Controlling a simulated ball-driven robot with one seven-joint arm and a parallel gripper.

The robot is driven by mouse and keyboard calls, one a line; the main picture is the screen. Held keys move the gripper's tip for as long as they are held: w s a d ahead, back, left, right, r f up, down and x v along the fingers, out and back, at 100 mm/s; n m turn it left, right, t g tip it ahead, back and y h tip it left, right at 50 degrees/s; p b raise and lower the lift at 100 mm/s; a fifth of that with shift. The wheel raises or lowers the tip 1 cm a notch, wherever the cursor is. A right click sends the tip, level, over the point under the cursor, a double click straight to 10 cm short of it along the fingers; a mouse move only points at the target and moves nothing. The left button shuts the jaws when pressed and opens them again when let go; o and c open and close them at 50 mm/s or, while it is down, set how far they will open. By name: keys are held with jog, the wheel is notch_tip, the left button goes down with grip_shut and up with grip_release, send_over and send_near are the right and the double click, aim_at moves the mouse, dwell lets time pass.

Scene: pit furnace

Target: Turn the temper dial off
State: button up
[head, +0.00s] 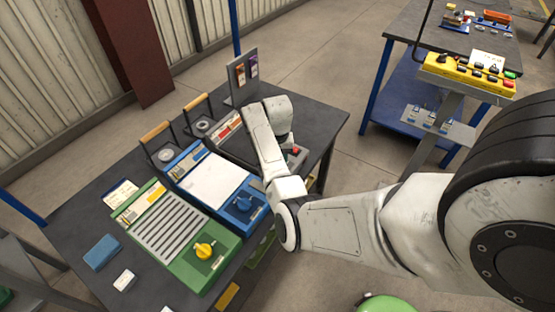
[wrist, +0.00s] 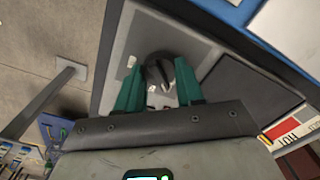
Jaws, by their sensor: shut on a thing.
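A dark dial (wrist: 158,68) sits on the grey front panel (wrist: 117,62) of the far-right unit. My gripper (wrist: 159,80) has its two teal fingers on either side of this dial and is shut on it. The lettering by the dial is too small to read, and the fingers hide part of it. In the head view my arm covers the dial and the fingers; only a corner of the grey panel (head: 296,157) shows beside the arm.
On the same dark table (head: 325,117) stand a blue unit with a blue dial (head: 244,203) and a green unit with a yellow dial (head: 204,249). A yellow control box (head: 466,75) stands on a post at right. A red-and-white hot sign (wrist: 284,130) lies near the gripper.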

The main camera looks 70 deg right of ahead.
jog(key=shift+r, duration=0.1)
jog(key=n+p, duration=0.2)
jog(key=shift+r+n, duration=0.1)
jog(key=shift+n, duration=0.3)
jog(key=n+p, duration=0.2)
jog(key=n, duration=0.2)
jog(key=shift+w+n, duration=0.1)
jog(key=shift+n, duration=0.3)
jog(key=o, duration=1)
jog(key=shift+f, duration=0.2)
jog(key=shift+o, duration=0.2)
notch_tip(320, 180, up, 11)
jog(key=shift+a+f, duration=0.1)
jog(key=shift+f, duration=0.05)
